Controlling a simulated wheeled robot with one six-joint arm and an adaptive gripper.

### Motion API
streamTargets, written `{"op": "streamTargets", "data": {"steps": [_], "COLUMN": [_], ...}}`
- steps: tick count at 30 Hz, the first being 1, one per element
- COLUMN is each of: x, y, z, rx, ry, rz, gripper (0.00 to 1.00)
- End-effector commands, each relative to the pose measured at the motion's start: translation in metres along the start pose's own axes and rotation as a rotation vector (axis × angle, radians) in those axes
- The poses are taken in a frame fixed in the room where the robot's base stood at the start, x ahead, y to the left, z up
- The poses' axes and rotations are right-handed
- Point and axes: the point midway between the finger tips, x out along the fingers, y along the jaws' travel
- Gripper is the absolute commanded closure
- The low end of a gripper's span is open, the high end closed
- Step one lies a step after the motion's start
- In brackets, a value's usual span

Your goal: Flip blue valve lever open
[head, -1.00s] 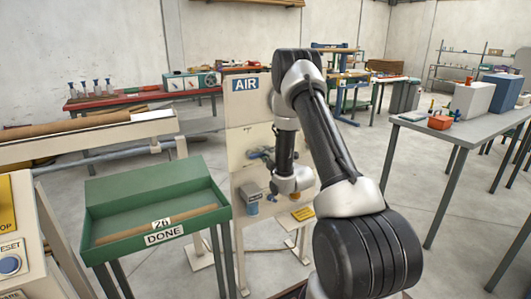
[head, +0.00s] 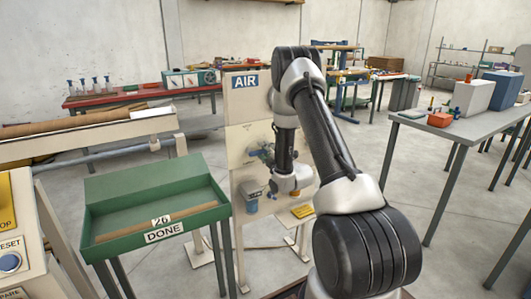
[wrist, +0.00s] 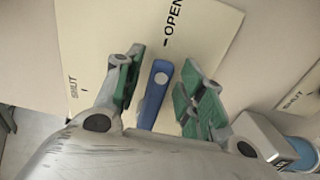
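The blue lever (wrist: 155,95) lies over a cream label plate (wrist: 215,25) in the wrist view. Its free end points up toward the word OPEN and the small mark below it; the word SHUT is at the left of the plate. My gripper (wrist: 162,62) is open, with one green-padded finger on each side of the lever. A gap shows between each finger and the lever. The lever's lower end is partly hidden by my gripper body. In the head view my gripper (head: 262,153) is small in front of the AIR panel (head: 245,115), and the lever is not clear there.
A green DONE tray (head: 150,190) stands left of the panel. A grey table (head: 465,125) is at the right.

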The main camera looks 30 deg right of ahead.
Motion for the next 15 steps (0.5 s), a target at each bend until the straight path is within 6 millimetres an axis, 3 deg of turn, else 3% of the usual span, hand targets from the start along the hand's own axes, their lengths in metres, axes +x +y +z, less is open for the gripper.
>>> {"op": "streamTargets", "data": {"steps": [5, 15], "x": [-0.01, -0.083], "y": [0.0, -0.001], "z": [0.001, 0.001], "rx": [0.0, 0.002], "ry": [-0.001, -0.002], "rz": [0.0, -0.003], "gripper": [0.61, 0.61]}}
